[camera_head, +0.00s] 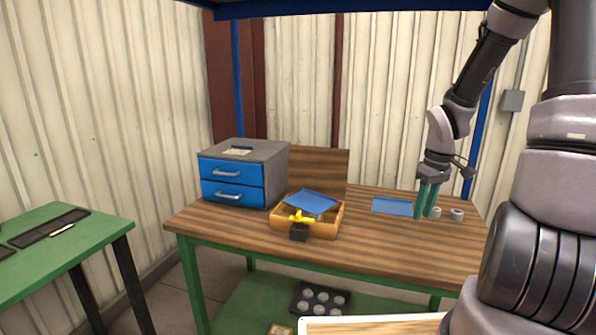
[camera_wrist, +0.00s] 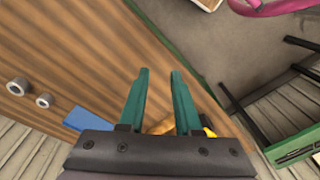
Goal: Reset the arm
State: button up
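My gripper (camera_head: 426,201) has two green fingers and hangs pointing down over the right part of the wooden table (camera_head: 400,240), near a blue flat sheet (camera_head: 390,206). In the wrist view my gripper (camera_wrist: 160,85) shows its fingers apart with only table top between the tips, so it is open and empty. My arm reaches down from the upper right in the head view. Two small grey rings (camera_head: 456,214) lie just right of the fingers and also show at the left of the wrist view (camera_wrist: 45,100).
A grey cabinet with blue drawers (camera_head: 231,182) stands on the table's left. A wooden box (camera_head: 328,226) holds a blue item, with a yellow-and-black object (camera_head: 300,230) at its front. A green table (camera_head: 60,250) is at left. The table's front right is clear.

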jog(key=s+a+r+m+t, duration=0.2)
jog(key=s+r+m, duration=0.1)
jog(key=r, duration=0.6)
jog(key=s+a+r+m+t, duration=0.2)
jog(key=s+r, duration=0.4)
jog(key=r, duration=0.3)
jog(key=s+a+r+m+t+y, duration=0.1)
jog(key=s+a+r+m, duration=0.3)
jog(key=r, duration=0.5)
jog(key=shift+s+t, duration=0.35)
jog(key=shift+t, duration=0.55)
jog(key=shift+d, duration=0.1)
